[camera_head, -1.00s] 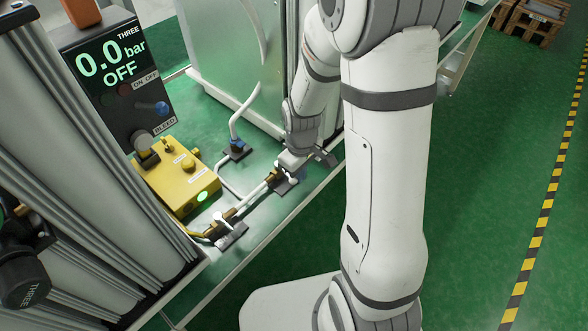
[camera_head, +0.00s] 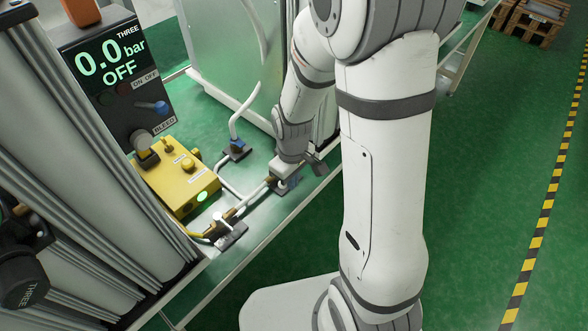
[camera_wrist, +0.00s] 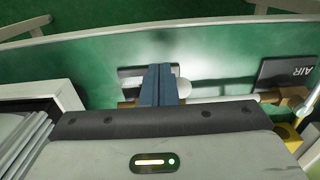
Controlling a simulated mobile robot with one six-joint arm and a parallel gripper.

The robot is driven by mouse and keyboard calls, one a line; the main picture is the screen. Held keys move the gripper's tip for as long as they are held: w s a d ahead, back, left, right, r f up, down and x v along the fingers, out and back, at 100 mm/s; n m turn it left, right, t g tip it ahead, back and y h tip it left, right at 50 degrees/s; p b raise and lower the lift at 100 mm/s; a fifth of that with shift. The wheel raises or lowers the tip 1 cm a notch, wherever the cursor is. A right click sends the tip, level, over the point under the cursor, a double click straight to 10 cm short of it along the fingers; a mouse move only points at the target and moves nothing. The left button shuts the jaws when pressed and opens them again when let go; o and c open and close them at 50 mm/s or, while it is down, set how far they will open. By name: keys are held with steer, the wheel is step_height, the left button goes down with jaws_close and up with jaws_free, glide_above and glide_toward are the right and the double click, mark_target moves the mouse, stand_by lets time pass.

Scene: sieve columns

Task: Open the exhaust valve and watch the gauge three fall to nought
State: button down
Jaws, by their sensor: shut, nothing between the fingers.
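The gauge marked THREE (camera_head: 112,60) reads 0.0 bar and OFF in the head view. A small brass valve (camera_head: 271,181) sits on the pipe at the bench's front edge. Its label is not readable, so I cannot confirm it is the exhaust valve. My gripper (camera_head: 287,184) points down at this valve. In the wrist view its blue fingers (camera_wrist: 163,84) are shut with nothing between them. A round white handle end (camera_wrist: 185,88) shows right beside the fingers; I cannot tell whether they touch. The fingers partly hide the valve and its dark plate.
A second valve with a white handle (camera_head: 219,218) stands nearer the columns; an AIR plate (camera_wrist: 288,72) shows in the wrist view. A yellow box (camera_head: 181,180) with a green light and a blue-knobbed valve (camera_head: 237,148) are close by. A grey cabinet (camera_head: 235,65) stands behind.

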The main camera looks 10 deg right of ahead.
steer(key=shift+s+a, duration=0.2)
steer(key=shift+a, duration=0.6)
steer(key=shift+a, duration=0.95)
steer(key=shift+w+a, duration=0.2)
steer(key=shift+a, duration=0.5)
